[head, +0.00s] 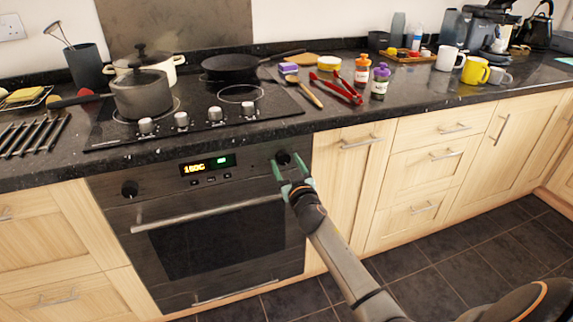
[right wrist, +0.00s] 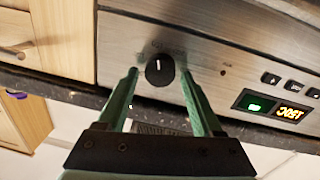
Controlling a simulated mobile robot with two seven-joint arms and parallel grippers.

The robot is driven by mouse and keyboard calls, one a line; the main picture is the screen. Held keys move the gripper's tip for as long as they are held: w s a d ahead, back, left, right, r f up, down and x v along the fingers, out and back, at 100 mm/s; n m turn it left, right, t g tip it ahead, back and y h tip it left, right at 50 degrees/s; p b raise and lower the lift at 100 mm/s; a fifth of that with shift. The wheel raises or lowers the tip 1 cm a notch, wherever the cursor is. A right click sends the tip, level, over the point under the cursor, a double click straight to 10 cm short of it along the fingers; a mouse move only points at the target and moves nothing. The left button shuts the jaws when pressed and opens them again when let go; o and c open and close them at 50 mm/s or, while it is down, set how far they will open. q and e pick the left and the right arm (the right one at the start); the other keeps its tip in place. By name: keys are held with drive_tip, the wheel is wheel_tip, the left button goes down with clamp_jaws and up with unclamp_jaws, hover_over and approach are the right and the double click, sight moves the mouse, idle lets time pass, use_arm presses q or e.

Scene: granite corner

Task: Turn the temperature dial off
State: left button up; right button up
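The oven (head: 220,225) is built in under the dark counter, with a knob at each end of its front panel. The right black dial (head: 283,158) is just beyond the fingertips of my right gripper (head: 294,178). In the right wrist view the dial (right wrist: 160,70) sits between the two green fingers (right wrist: 160,82), which are open and apart from it; its white mark shows. The left black knob (head: 130,189) is at the panel's other end. The lit display (head: 207,165) reads about 180C with a green sign beside it. My left gripper is not in view.
The oven's bar handle (head: 207,214) runs below the panel. Above it is the counter edge (head: 215,149) and the hob with several silver knobs (head: 181,119). Wooden drawers (head: 432,160) stand to the right; the tiled floor (head: 450,245) is clear.

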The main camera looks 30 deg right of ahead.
clamp_jaws()
idle(0.3)
